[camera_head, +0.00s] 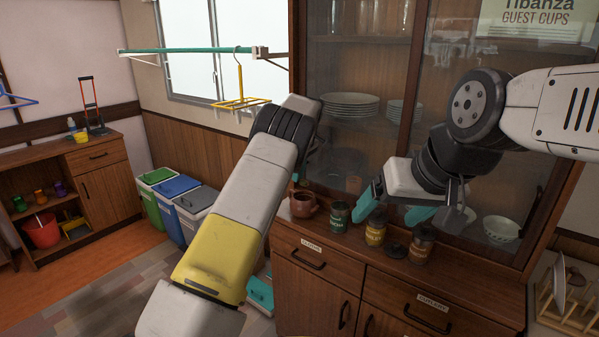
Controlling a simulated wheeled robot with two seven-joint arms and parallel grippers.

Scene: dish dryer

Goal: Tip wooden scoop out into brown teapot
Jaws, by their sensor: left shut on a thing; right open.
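The brown teapot (303,204) stands upright at the left end of the cabinet counter, partly behind my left arm. My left arm rises through the middle of the view, and its gripper is hidden behind the arm. The wooden scoop cannot be made out. My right gripper (393,209) is open, its two teal fingers spread apart above the jars, to the right of the teapot and apart from it.
A dark green tin (339,216), an amber jar (376,229) and a brown jar (421,244) stand right of the teapot. Glass doors (340,65) rise behind. A dish rack (570,312) is at lower right.

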